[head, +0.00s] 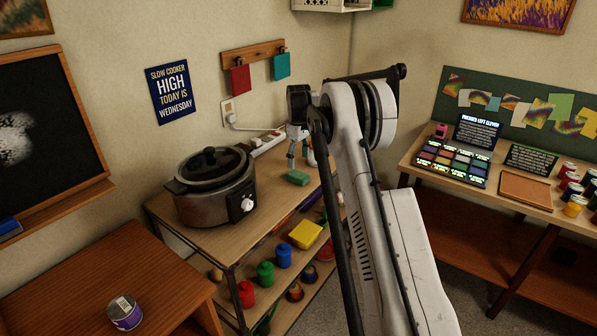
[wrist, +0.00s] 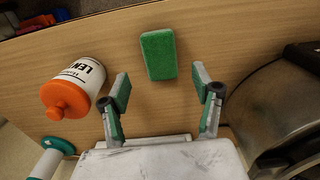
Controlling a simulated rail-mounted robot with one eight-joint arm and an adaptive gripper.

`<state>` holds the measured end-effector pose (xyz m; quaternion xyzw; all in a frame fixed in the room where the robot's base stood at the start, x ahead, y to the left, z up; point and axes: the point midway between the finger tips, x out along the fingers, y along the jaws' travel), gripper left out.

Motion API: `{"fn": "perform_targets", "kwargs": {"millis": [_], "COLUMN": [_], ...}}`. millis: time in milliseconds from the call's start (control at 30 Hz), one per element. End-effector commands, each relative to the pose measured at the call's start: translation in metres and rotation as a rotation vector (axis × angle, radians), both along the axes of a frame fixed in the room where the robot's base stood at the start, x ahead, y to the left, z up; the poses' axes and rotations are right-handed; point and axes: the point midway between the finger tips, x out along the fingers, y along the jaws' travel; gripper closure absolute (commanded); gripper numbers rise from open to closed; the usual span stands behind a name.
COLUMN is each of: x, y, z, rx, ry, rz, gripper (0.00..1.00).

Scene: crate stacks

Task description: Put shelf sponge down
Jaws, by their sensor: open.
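A green sponge (head: 298,178) lies flat on the wooden top of the shelf unit (head: 235,240), right of the slow cooker. It also shows in the wrist view (wrist: 158,55), just beyond my fingertips. My gripper (wrist: 160,88) is open and empty, its two fingers apart with bare wood between them. The sponge is not between the fingers and looks apart from them. In the head view my arm partly hides the gripper (head: 299,158).
A white bottle with an orange cap (wrist: 75,88) stands left of my fingers. The slow cooker (head: 213,190) is close by; it also shows in the wrist view (wrist: 275,110). A power strip (head: 268,143) lies at the back. Coloured jars and a yellow block (head: 306,234) sit below.

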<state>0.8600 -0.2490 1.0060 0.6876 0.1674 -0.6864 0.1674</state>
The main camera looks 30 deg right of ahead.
Motion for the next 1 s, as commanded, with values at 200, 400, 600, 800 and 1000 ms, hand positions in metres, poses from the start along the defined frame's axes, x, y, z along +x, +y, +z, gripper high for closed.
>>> {"fn": "perform_targets", "kwargs": {"millis": [200, 400, 600, 800, 1000], "x": [0.0, -0.002, -0.02, -0.053, -0.096], "y": [0.0, 0.003, 0.026, 0.059, 0.092], "z": [0.03, 0.046, 0.086, 0.137, 0.178], "rx": [0.0, -0.001, -0.011, -0.021, -0.025], "ry": [0.0, -0.004, -0.043, -0.104, -0.167], "rz": [0.0, -0.003, -0.032, -0.079, -0.127], "gripper": [0.38, 0.38, 0.38, 0.38, 0.38]}}
